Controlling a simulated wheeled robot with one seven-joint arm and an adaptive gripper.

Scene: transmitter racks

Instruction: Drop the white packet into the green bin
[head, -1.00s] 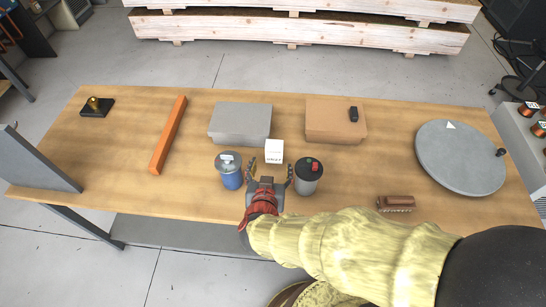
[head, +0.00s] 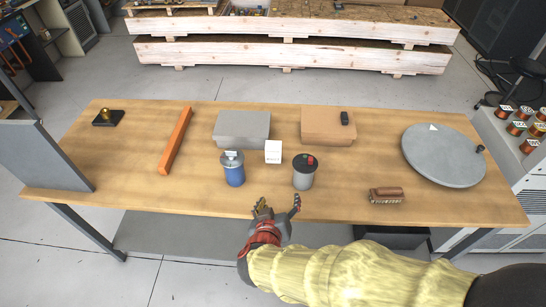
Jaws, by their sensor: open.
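The white packet (head: 273,153) stands upright on the wooden table (head: 120,160), between a blue canister (head: 233,170) and a grey canister (head: 304,172). Small dark print shows on its front. My gripper (head: 278,204) is open and empty at the table's front edge, in front of the packet and apart from it. I see no green bin in the head view.
A grey box (head: 242,129) and a brown box (head: 328,127) with a small black item lie behind. An orange bar (head: 175,142) lies left. A grey disc (head: 443,155) and a brown brush-like block (head: 386,196) are right. A grey panel (head: 42,153) stands at the left end.

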